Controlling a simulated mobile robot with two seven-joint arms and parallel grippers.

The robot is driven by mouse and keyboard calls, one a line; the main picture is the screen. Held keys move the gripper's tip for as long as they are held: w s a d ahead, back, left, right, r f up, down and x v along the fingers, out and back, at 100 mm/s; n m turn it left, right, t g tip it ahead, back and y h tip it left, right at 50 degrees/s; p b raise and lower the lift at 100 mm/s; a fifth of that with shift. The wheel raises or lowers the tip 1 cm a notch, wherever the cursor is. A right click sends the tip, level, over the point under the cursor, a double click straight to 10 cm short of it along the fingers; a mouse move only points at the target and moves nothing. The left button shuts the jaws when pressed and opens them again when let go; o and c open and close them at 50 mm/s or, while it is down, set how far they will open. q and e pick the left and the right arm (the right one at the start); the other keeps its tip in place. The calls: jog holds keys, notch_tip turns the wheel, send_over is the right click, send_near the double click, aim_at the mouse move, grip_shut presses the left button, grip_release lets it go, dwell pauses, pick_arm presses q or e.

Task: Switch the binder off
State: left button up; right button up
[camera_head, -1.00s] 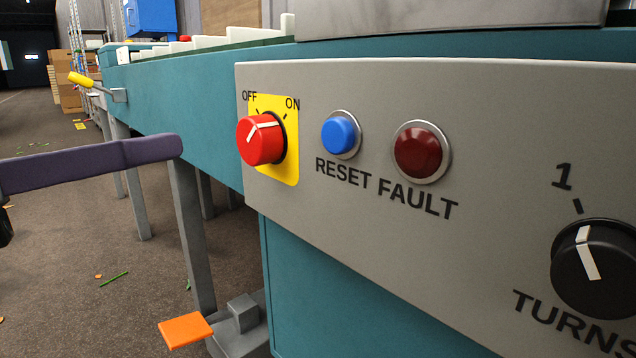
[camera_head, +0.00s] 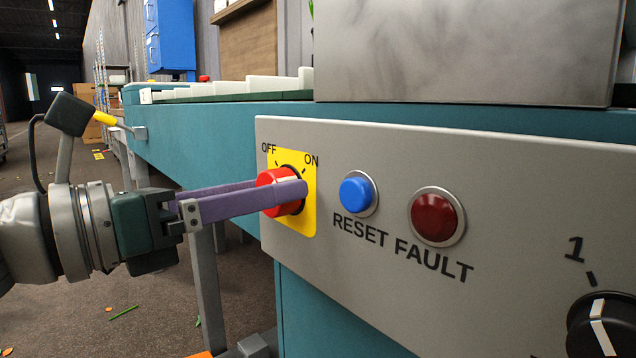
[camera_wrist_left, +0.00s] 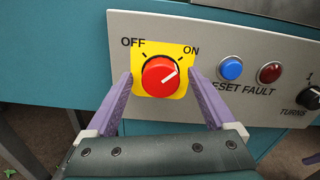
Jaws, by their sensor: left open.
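The red rotary knob (camera_head: 268,178) sits on a yellow plate (camera_head: 309,218) marked OFF and ON, at the left end of the grey control panel (camera_head: 380,150). In the left wrist view the knob (camera_wrist_left: 158,80) has its white pointer line aimed up and right, toward ON. My left gripper (camera_head: 284,187) is open, its purple fingers reaching the panel on either side of the knob. In the left wrist view the fingers of the gripper (camera_wrist_left: 160,74) show small gaps to the knob. In the head view the near finger hides part of the knob. My right gripper is out of view.
Right of the knob are a blue RESET button (camera_head: 357,192), a dark red FAULT lamp (camera_head: 435,216) and a black TURNS knob (camera_head: 602,325). A yellow-ended lever (camera_head: 104,118) sticks out farther along the teal machine (camera_head: 215,140). Open floor lies to the left.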

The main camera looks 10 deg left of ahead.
pick_arm(q)
jog(key=shift+w+d, duration=0.2)
jog(key=shift+c, duration=0.3)
jog(key=c, duration=1.3)
